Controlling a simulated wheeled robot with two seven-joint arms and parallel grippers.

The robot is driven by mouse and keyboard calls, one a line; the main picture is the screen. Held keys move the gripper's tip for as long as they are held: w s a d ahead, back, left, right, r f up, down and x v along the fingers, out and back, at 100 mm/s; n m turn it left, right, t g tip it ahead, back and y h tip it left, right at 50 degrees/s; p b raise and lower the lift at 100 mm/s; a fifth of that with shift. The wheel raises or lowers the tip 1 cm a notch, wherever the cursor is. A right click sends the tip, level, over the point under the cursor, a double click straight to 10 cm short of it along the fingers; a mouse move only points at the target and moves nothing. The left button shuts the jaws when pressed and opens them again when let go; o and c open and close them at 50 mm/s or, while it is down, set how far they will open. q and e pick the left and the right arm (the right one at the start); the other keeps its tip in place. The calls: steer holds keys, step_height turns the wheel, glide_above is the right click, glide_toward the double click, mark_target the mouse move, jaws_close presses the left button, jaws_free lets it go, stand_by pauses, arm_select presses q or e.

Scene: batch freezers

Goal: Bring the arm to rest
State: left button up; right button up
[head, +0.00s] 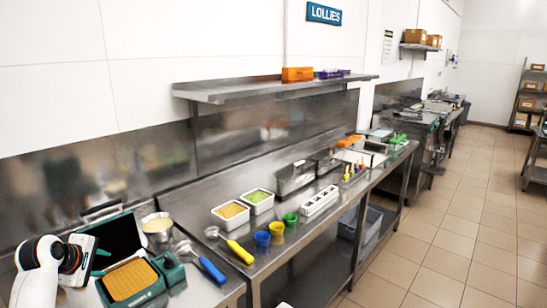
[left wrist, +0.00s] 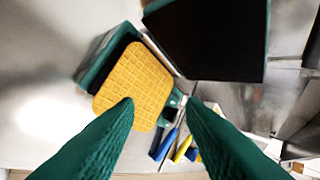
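My left gripper (head: 103,263) is at the lower left of the head view, beside an open waffle iron. In the left wrist view its two green fingers (left wrist: 160,104) stand wide apart with nothing between them. A golden waffle (head: 130,278) lies on the iron's green base (head: 170,269); it also shows beyond the fingertips in the left wrist view (left wrist: 135,83). The iron's dark lid (head: 117,238) stands raised behind. My right gripper is not in view.
A blue-handled tool (head: 212,270) and a yellow-handled scoop (head: 240,251) lie right of the iron. A tub (head: 157,226) stands behind it. Blue, yellow and green cups (head: 276,229) and trays of orange (head: 230,212) and green food stand further right. The aisle floor (head: 440,250) is clear.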

arm_select(q)
steer(key=s+d+f+m+g, duration=0.3)
steer(key=s+d+f+m, duration=0.8)
steer(key=s+d+f, duration=0.45)
steer(key=s+d+f+m+g, duration=0.1)
steer(key=s+d+m, duration=0.35)
steer(key=s, duration=0.65)
steer(key=s+d+m+g, duration=0.1)
steer(key=s+d+m, duration=0.35)
steer(key=s, duration=0.65)
step_height(320, 180, down, 27)
steer(key=g+b, duration=0.2)
steer(key=b, duration=0.1)
steer(key=s+a+f+b, duration=0.1)
steer(key=s+a+f, duration=0.1)
steer(key=s+f, duration=1.5)
step_height(320, 180, down, 3)
steer(key=shift+s+a+r+g+b, duration=0.1)
steer(key=shift+s+a+g+b, duration=0.1)
steer(key=shift+g+b, duration=0.2)
